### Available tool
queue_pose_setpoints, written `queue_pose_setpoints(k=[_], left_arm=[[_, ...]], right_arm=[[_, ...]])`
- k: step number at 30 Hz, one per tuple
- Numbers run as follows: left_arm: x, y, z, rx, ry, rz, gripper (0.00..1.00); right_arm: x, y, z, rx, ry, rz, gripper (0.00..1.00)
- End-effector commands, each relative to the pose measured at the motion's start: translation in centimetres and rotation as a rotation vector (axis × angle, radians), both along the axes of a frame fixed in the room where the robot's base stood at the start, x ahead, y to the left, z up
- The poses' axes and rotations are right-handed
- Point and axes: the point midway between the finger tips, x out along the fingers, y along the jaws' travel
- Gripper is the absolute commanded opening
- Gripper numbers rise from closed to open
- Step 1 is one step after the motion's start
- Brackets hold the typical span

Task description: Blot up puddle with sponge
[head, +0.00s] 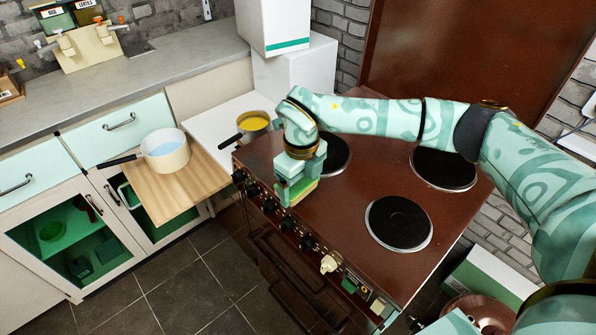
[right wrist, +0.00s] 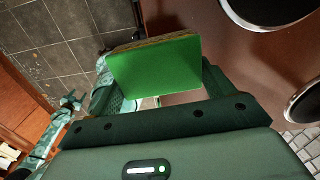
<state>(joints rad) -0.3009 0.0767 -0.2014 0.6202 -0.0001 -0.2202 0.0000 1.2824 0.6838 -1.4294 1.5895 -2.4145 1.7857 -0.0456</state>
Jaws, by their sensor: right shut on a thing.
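My right gripper (head: 300,178) is shut on a sponge (head: 303,192) above the front left part of the brown stove top. In the right wrist view the sponge (right wrist: 155,75) shows a flat green face and a thin yellowish edge, held between the two fingers. I cannot tell whether it touches the stove top. I can make out no puddle; the gripper and arm hide part of the stove top. Far off at the left of the right wrist view, a small teal part seems to be my left gripper (right wrist: 70,101); its jaws are too small to judge.
The stove (head: 365,215) has round dark burners and front knobs. A saucepan with yellow contents (head: 253,121) stands just left of it. A white pot with bluish contents (head: 165,152) stands on a wooden board (head: 170,193). White boxes (head: 296,72) stand behind. Tiled floor lies in front.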

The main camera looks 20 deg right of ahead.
Motion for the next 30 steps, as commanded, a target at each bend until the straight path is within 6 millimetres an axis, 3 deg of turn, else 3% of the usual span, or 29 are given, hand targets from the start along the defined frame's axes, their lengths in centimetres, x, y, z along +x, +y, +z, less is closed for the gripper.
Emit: queue_pose_setpoints(k=[1, 7, 25, 30], left_arm=[[0.2, 0.1, 0.8, 0.0, -0.005, 0.0, 0.55], [0.5, 0.2, 2.1, 0.002, -0.012, 0.0, 0.55], [0.6, 0.3, 2.1, 0.004, -0.013, 0.001, 0.55], [0.6, 0.3, 2.1, 0.004, -0.014, 0.001, 0.55]], right_arm=[[0.0, -0.2, 1.0, 0.0, -0.002, -0.003, 0.63], [0.1, -0.7, 2.5, -0.001, -0.001, -0.007, 0.63], [0.1, -0.7, 2.5, 0.0, 0.001, 0.004, 0.63], [0.1, -0.7, 2.5, 0.0, 0.0, 0.166, 0.63]])
